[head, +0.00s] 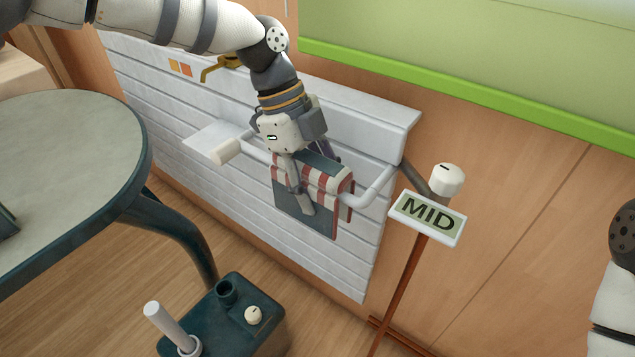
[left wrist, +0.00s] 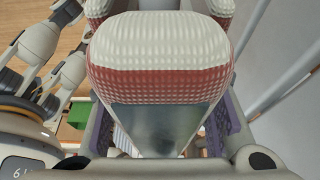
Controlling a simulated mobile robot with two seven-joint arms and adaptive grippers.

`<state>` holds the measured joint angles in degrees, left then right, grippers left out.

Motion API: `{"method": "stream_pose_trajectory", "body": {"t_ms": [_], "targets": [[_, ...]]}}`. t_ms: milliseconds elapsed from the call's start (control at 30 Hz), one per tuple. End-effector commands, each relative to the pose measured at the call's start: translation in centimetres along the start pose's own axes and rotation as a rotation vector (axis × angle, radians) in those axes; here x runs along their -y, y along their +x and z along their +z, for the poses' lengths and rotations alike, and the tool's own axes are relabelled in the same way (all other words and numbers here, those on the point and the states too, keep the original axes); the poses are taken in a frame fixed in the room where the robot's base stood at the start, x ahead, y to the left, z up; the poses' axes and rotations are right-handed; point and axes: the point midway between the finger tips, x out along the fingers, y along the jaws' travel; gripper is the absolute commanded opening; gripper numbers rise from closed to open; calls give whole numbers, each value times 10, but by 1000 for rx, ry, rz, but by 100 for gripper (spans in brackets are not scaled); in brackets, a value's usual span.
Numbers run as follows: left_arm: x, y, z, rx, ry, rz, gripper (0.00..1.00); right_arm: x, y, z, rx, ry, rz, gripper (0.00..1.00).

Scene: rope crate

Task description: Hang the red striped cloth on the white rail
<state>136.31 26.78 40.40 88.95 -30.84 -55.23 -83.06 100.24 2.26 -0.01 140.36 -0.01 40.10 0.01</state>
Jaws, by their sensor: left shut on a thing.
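The red striped cloth (head: 320,217), with red, white and dark teal bands, is at the white rail (head: 372,191) on the slatted wall panel. It appears folded over the rail's front bar, with a flap down in front. My left gripper (head: 307,178) comes from above and is shut on the cloth's upper part. In the left wrist view the cloth (left wrist: 158,60) bulges large between the fingers. The gripper covers part of the rail, so I cannot tell whether the rail bears the cloth. My right gripper is out of view; only part of its arm shows at the right edge.
A "MID" sign (head: 428,218) on a post stands just right of the rail. A brass hook (head: 220,66) and a small white shelf (head: 209,138) are left of it. A round table (head: 128,165) is at left, with a dark teal box (head: 270,290) on the floor.

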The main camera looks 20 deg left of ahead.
Motion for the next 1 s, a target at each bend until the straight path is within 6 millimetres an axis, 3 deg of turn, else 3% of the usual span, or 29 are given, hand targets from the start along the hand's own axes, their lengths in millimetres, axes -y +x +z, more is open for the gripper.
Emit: {"method": "stream_pose_trajectory", "body": {"t_ms": [367,400,467,900,1000], "targets": [[0,2,1,0,0,0,5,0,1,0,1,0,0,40],[0,2,1,0,0,0,53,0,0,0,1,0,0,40],[0,2,1,0,0,0,67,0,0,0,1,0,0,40],[0,2,1,0,0,0,68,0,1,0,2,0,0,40],[1,-8,1,1,0,-2,68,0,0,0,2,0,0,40]]}}
